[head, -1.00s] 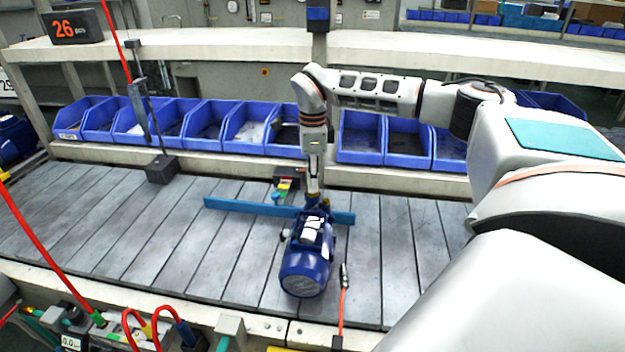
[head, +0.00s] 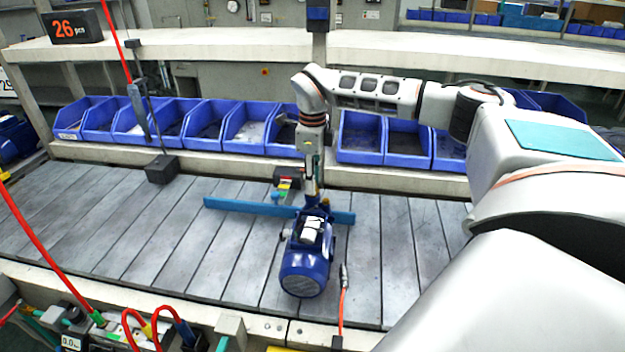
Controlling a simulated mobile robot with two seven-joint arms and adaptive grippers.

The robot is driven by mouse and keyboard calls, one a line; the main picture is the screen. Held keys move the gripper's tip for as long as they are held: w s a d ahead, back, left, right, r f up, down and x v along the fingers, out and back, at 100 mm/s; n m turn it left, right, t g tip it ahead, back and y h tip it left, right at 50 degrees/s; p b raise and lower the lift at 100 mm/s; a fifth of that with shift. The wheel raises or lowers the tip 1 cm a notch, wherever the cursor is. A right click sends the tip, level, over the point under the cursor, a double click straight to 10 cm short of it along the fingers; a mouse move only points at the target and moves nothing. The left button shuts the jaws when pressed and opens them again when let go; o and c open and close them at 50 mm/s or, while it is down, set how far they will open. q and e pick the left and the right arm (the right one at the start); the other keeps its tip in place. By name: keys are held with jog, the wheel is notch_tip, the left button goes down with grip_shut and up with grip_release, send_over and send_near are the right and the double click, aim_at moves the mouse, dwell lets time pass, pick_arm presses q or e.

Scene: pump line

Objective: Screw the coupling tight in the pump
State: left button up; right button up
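The blue pump (head: 305,268) stands on the slatted conveyor, near the middle of the head view, against a blue bar (head: 240,207). My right arm comes in from the right and points down. My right gripper (head: 312,192) is at the far upper end of the pump. Its fingertips are small and partly hidden by the pump, so I cannot tell whether they are open or shut. The coupling is not clearly visible; the pump's top and the gripper cover that spot. My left gripper is not in view.
Blue bins (head: 203,128) line the ledge behind the conveyor (head: 130,225). A dark stand (head: 162,168) with a post is at the back left.

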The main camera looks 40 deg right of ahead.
dwell(0.3)
jog(key=shift+n, duration=1.8)
jog(key=n, duration=0.3)
jog(key=shift+n, duration=0.3)
jog(key=shift+n, duration=1.6)
jog(key=n, duration=0.3)
